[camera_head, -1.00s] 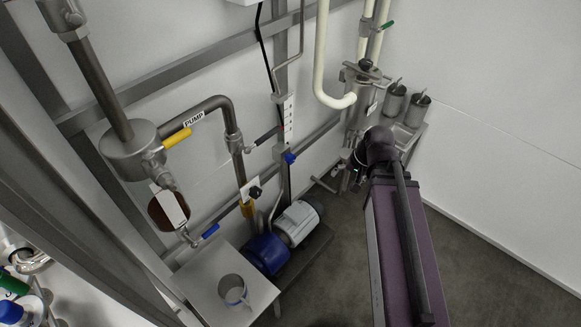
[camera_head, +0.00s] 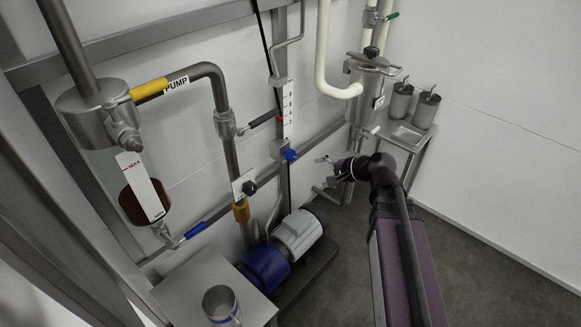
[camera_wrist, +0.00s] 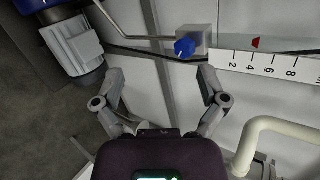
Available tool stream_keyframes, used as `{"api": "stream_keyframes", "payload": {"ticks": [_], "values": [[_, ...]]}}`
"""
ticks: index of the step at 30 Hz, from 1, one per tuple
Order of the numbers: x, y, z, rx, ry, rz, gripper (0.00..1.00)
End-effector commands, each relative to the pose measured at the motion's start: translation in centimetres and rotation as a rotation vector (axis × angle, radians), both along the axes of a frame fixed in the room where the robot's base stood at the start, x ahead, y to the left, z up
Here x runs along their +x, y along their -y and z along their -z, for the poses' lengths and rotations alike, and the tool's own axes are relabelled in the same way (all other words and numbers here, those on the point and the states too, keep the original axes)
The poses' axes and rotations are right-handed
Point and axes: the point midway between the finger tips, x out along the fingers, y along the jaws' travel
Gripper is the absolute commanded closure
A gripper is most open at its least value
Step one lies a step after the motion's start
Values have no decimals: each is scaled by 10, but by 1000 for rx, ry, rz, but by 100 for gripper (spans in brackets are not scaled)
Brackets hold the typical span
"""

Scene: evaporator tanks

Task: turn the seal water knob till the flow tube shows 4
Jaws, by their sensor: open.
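The flow tube's white scale plate (camera_head: 288,108) stands upright on the frame post in the head view. In the wrist view the scale (camera_wrist: 265,65) lies sideways with 2, 4, 6 and 8 readable. A red marker (camera_wrist: 255,42) sits roughly beside the 4; the oblique angle leaves its exact reading unclear. A blue knob (camera_head: 290,155) is on the grey block at the tube's lower end; it also shows in the wrist view (camera_wrist: 185,47). My gripper (camera_wrist: 161,80) is open and empty, its fingers apart, short of the knob. In the head view my gripper (camera_head: 328,172) is right of the knob.
A pump with a grey motor (camera_head: 298,232) stands below the knob. A dark knob (camera_head: 250,188) and a blue-handled valve (camera_head: 196,230) are to the left. A cream pipe (camera_wrist: 250,145) and a steel filter housing (camera_head: 368,92) are near my arm. Bare wall lies behind.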

Motion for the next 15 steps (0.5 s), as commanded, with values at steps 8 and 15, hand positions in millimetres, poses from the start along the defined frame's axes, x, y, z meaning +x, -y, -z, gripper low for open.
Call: {"api": "stream_keyframes", "payload": {"ticks": [8,15], "values": [[20,-7,31,219,-33,111,8],[37,-7,48,414,-75,200,8]]}}
